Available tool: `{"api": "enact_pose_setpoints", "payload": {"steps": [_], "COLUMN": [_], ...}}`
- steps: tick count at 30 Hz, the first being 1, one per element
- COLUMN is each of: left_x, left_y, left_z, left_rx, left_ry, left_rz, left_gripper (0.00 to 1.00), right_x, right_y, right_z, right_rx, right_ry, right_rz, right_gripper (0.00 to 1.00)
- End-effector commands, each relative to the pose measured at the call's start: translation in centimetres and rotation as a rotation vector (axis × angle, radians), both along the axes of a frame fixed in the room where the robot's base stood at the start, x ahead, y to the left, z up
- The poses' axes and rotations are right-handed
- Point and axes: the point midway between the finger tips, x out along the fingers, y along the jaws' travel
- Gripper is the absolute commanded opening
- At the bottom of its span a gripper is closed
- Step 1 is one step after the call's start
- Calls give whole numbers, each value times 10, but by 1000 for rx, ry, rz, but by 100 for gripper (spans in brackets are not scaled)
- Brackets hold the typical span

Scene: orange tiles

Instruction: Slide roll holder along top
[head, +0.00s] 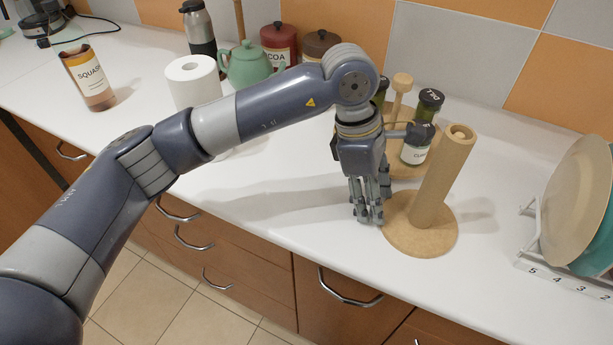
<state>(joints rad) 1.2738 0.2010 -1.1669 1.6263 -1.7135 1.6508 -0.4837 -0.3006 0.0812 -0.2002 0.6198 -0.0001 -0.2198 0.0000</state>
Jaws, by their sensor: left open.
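The wooden roll holder (438,185) stands upright on the white counter, right of the middle in the head view. It has a round base (420,240) and a thick, bare post. My left gripper (368,217) points down just left of the holder, with its fingertips low near the counter at the left edge of the base. It is open with nothing visible between its fingers. I cannot tell whether a finger touches the base. My right gripper is not in view.
A wooden spice rack with jars (416,143) stands close behind the holder. A dish rack with plates (577,205) is at the right. A white paper roll (193,82), a green teapot (246,66) and a squash bottle (89,78) stand left. The counter left of my gripper is clear.

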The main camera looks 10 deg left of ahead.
Motion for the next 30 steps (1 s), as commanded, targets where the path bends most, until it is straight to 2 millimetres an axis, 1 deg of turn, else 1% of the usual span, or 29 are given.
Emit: {"api": "enact_pose_setpoints", "payload": {"steps": [6, 17, 30], "left_x": [-5, -11, -19], "left_y": [-15, -40, -70], "left_z": [-2, -2, -2], "left_rx": [1, 0, 0], "left_ry": [1, 1, 1], "left_rz": [-2, -1, 0], "left_gripper": [42, 42, 42], "right_x": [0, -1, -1], "right_y": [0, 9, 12], "right_z": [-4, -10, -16], "right_rx": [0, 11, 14], "right_ry": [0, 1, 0], "right_rz": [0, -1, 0], "right_gripper": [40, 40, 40]}}
